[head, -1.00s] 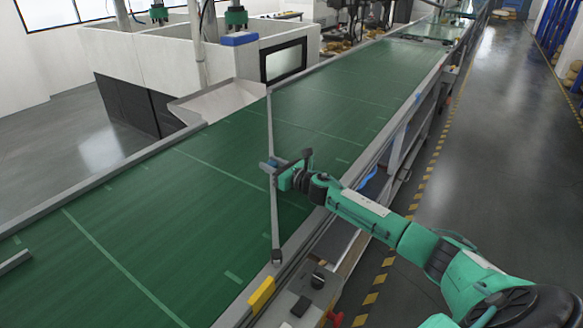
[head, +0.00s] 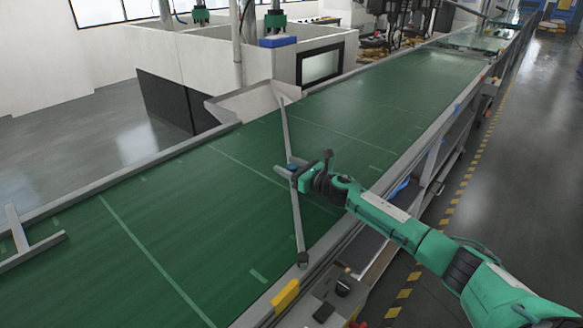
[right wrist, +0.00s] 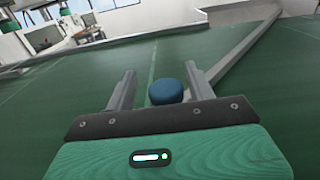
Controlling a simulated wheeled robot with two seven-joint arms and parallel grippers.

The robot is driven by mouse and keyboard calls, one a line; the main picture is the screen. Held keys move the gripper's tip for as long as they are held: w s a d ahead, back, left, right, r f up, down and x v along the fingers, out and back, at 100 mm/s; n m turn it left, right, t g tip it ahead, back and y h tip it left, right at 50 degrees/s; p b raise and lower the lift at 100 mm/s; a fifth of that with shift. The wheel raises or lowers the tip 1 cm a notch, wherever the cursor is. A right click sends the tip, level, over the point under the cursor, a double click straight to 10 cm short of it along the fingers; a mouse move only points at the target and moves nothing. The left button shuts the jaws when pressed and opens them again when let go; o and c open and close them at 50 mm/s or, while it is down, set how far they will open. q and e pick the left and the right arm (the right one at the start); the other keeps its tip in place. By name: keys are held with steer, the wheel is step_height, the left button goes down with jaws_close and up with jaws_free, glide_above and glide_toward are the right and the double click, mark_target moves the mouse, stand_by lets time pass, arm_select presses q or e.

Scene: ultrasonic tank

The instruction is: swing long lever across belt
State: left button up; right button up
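The long lever (head: 296,215) is a thin grey bar lying across the green belt (head: 190,215). Its near end is at a pivot on the near rail, and its far end is close to the chute on the far side. A blue knob (right wrist: 166,92) stands on the lever around its middle. My right gripper (head: 294,171) is at the knob; in the right wrist view (right wrist: 160,88) its fingers are apart, one on each side of the knob. The knob is closer to the right finger; contact is unclear. My left gripper is not in view.
Another grey bar assembly (head: 32,250) lies over the belt at the far left. A yellow block (head: 286,295) sits on the near rail. A white machine with a dark-framed screen (head: 320,65) and a metal chute (head: 252,101) border the far side. The belt between is clear.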

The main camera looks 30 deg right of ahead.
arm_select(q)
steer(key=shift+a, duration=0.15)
arm_select(e)
steer(key=shift+f, duration=0.1)
steer(key=shift+s+d+f, duration=0.1)
steer(key=shift+s+d, duration=0.2)
steer(key=b+v, duration=0.1)
steer(key=v, duration=0.4)
steer(key=shift+s+f+b, duration=0.15)
steer(key=shift+s+b, duration=0.1)
steer(key=shift+b, duration=0.15)
steer(key=b+v, duration=0.2)
steer(key=v, duration=0.4)
steer(key=shift+s+d, duration=0.1)
steer(key=shift+s, duration=0.25)
steer(key=shift+s+d+r, duration=0.15)
steer(key=shift+s+r, duration=0.1)
steer(key=shift+s, duration=0.1)
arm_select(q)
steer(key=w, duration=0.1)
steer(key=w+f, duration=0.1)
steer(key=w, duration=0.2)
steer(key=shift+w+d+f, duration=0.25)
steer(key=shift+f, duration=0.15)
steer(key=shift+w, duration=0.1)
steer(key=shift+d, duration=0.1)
